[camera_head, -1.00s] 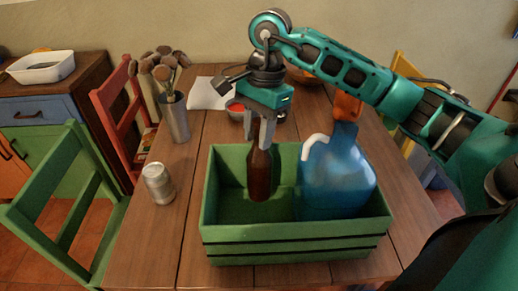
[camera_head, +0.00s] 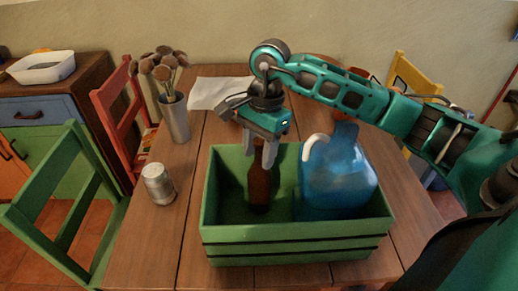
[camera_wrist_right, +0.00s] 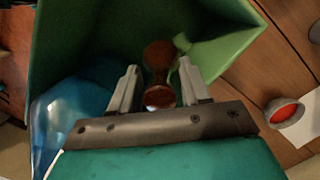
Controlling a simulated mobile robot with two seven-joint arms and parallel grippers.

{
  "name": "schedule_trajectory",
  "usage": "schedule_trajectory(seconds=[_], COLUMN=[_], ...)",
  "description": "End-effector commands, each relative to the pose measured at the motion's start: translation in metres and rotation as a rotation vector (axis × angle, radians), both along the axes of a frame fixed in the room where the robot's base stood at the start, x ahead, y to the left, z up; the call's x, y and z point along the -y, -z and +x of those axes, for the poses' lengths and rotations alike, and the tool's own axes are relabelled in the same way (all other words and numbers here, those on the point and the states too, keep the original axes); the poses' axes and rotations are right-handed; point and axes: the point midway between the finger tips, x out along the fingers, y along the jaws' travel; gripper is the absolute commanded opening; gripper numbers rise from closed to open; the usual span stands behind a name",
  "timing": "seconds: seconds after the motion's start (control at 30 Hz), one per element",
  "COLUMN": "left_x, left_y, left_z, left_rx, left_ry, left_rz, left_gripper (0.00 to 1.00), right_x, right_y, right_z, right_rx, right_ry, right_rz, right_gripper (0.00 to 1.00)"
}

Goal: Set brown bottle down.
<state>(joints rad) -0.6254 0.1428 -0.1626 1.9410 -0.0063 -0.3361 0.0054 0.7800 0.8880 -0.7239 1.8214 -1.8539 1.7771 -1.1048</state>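The brown bottle (camera_head: 260,188) stands upright inside the green crate (camera_head: 290,246), left of the blue jug (camera_head: 338,180). My right gripper (camera_head: 259,162) is above the bottle with its fingers spread on either side of the neck. In the right wrist view the bottle (camera_wrist_right: 158,56) shows between the two fingers (camera_wrist_right: 159,72), with a gap on each side. The bottle's base looks to be on the crate floor; its lower edge is dim. My left gripper is not in view.
The blue jug with a white handle fills the crate's right half. A red-filled bowl (camera_wrist_right: 283,111) is outside the crate.

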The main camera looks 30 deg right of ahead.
Motion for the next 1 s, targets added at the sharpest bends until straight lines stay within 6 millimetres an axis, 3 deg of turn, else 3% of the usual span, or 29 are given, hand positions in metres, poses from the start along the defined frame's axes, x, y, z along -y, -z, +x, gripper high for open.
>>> schedule_trajectory(seconds=[0.3,0.47,0.8,1.0], left_x=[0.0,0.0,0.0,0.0], left_y=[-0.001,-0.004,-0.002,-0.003], left_z=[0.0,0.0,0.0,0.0], left_rx=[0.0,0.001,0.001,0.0], left_ry=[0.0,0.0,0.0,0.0], left_rz=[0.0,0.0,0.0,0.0], left_gripper=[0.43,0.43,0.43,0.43], right_x=[0.0,0.001,0.012,0.016], right_y=[-0.001,-0.011,-0.082,-0.112], right_z=[0.0,0.001,0.004,0.005], right_rx=[0.0,0.004,0.006,0.003], right_ry=[0.0,0.001,0.002,0.001], right_rz=[0.0,0.0,0.0,0.001], right_gripper=[0.55,0.55,0.55,0.55])
